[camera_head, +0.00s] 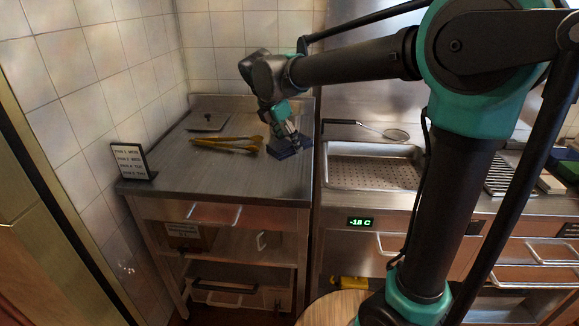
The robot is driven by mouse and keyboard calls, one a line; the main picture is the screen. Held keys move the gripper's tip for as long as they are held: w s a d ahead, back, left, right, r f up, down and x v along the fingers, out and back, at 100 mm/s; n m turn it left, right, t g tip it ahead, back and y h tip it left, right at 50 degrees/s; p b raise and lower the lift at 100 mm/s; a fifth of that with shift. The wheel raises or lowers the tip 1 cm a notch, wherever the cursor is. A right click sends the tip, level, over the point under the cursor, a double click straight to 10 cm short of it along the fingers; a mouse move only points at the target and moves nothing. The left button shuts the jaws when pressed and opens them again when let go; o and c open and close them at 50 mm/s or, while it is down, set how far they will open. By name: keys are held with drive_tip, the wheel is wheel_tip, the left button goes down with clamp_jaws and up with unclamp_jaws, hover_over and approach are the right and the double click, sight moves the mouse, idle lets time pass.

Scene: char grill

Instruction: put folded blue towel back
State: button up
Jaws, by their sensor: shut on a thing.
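The folded blue towel (284,153) lies at the right part of the steel counter, near its right edge. My gripper (289,140) reaches down from above and is shut on the towel. The fingers hide part of the towel, and I cannot tell whether it is resting fully on the counter or slightly lifted.
Wooden-coloured tongs (226,144) lie left of the towel. A perforated basin (372,172) and a strainer (394,134) are to the right. The counter's front middle is clear.

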sight(279, 145)
wheel_tip(279, 145, down, 9)
idle(0.5)
drive_tip(key=o, duration=1.1)
drive_tip(key=shift+f, duration=0.1)
drive_tip(key=v, duration=1.2)
